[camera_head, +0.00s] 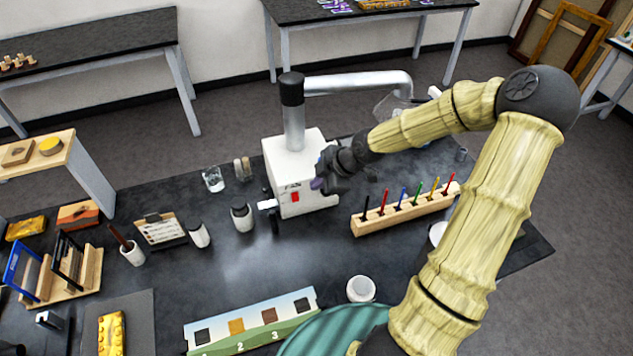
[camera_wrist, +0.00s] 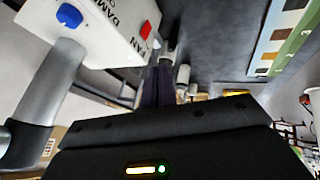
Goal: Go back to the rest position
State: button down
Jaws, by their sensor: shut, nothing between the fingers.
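My gripper (camera_head: 318,182) is shut and empty. My arm reaches from the lower right, up over the right side of the table, and back left to the box. I cannot tell whether the fingers touch the box.
A grey pipe (camera_head: 350,83) rises from the box. A wooden rack (camera_head: 405,208) of coloured tools stands under my forearm. White bottles (camera_head: 242,216), a clear glass (camera_head: 213,179) and a white cup (camera_head: 361,289) stand on the dark table (camera_head: 270,255). The table's middle is mostly clear.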

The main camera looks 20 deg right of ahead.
jog(key=shift+d, duration=0.15)
dwell(0.3)
jog(key=s+a+r+m+g+h, duration=0.1)
jog(key=s+r+m+h, duration=0.1)
jog(key=s+m, duration=0.6)
jog(key=s+a+r+m+g+h+b, duration=0.1)
jog(key=s+r+m+h, duration=0.2)
jog(key=s+m, duration=0.5)
jog(key=shift+s+a+r+m, duration=0.25)
jog(key=shift+s+r+m, duration=0.1)
jog(key=shift+r+m, duration=0.2)
